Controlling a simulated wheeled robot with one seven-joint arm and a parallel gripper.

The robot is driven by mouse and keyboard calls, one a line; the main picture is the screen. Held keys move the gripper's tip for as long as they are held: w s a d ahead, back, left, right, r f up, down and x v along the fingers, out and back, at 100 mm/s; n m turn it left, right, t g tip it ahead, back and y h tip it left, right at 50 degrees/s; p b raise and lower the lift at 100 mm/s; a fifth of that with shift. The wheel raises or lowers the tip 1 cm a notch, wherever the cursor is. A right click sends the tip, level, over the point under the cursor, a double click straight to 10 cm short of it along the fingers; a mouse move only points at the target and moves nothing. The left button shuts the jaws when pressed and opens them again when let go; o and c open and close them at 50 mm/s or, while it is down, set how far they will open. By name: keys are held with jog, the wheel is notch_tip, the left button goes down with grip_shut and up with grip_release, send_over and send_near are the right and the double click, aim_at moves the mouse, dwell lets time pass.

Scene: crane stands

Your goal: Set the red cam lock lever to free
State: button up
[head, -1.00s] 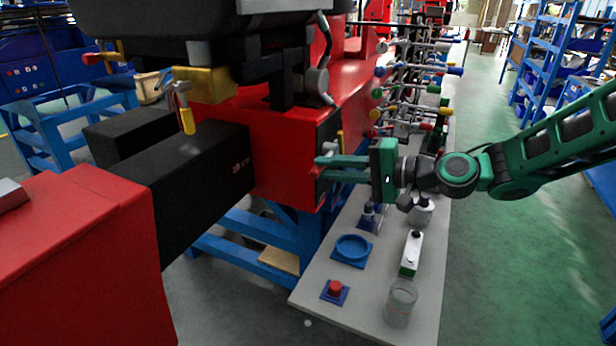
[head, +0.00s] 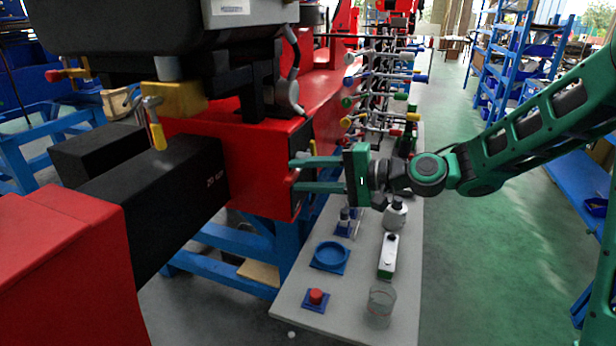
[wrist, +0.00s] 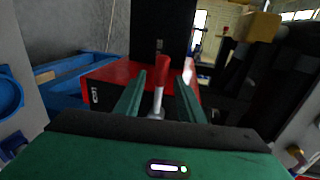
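The red cam lock lever (wrist: 162,66) shows in the wrist view as a red grip on a pale metal stem, between my two green fingers. My gripper (wrist: 160,82) is open, with a gap visible on both sides of the lever's stem. In the head view my gripper (head: 295,174) has its two fingers spread at the dark side face of the red crane block (head: 262,160).
A grey bench (head: 345,280) below my gripper holds a blue round dish (head: 331,254), a red button (head: 316,296), a glass jar (head: 381,303) and a white-green box (head: 388,254). A rack of coloured levers (head: 385,80) stands behind. The green floor at right is clear.

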jog(key=v, duration=1)
jog(key=shift+d, duration=0.35)
jog(key=shift+s+r, duration=0.1)
jog(key=s+d+f+n+g+h, duration=0.1)
jog(key=s+d+f+h, duration=0.4)
jog(key=d, duration=0.4)
jog(key=s+d+f+h, duration=0.3)
jog(key=d+f+h, duration=0.2)
jog(key=d+f, duration=0.25)
jog(key=s+d+r+m+g+h, duration=0.2)
jog(key=s+d+h, duration=0.3)
jog(key=s+d, duration=1.2)
jog(key=s+m+g, duration=0.1)
jog(key=s, duration=0.2)
jog(key=shift+s+d+r+m+g, duration=0.2)
jog(key=shift+s+d+m+g, duration=0.1)
jog(key=shift+s+d+m, duration=0.1)
